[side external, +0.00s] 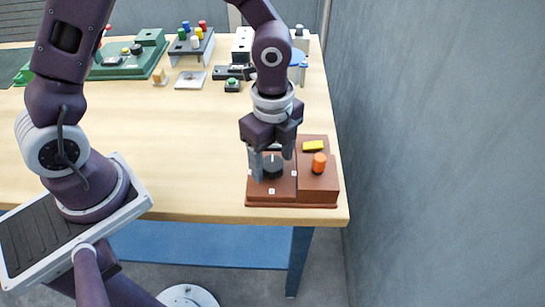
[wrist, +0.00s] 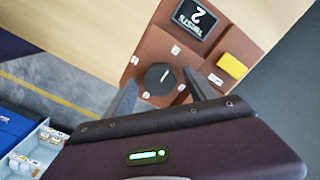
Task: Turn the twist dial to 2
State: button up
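The twist dial (side external: 272,166) is a dark round knob with a white pointer line, on a brown box (side external: 326,197) at the table's front right corner. It also shows in the wrist view (wrist: 159,78), with small white number labels around it, too small to read surely. A dark display (wrist: 196,19) on the box reads "TWIST" and "2". My gripper (side external: 272,165) points down over the dial. In the wrist view its two fingers (wrist: 162,95) are apart, one on each side of the dial's near edge. I cannot tell whether they touch it.
The box also carries an orange knob (side external: 319,162) and a yellow block (side external: 313,146) right of the dial. A green device (side external: 130,68), a peg block (side external: 192,47) and several small parts stand at the back. A grey wall (side external: 430,150) is close on the right. The table's middle is clear.

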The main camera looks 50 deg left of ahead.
aim_at(271, 162)
jog(key=shift+r, duration=0.1)
notch_tip(271, 162, up, 7)
jog(key=shift+f, duration=0.15)
jog(key=shift+a+r, duration=0.1)
jog(key=shift+r, duration=0.15)
jog(key=s+a+r+n+t, duration=0.2)
jog(key=s+a+r+n, duration=0.2)
jog(key=n, duration=0.5)
jog(key=s+a+r+n+t, duration=0.3)
jog(key=s+a+r+n, duration=0.2)
jog(key=s+r+n, duration=0.3)
jog(key=s+n, duration=0.1)
jog(key=s, duration=0.2)
jog(key=shift+a+r+t, duration=0.3)
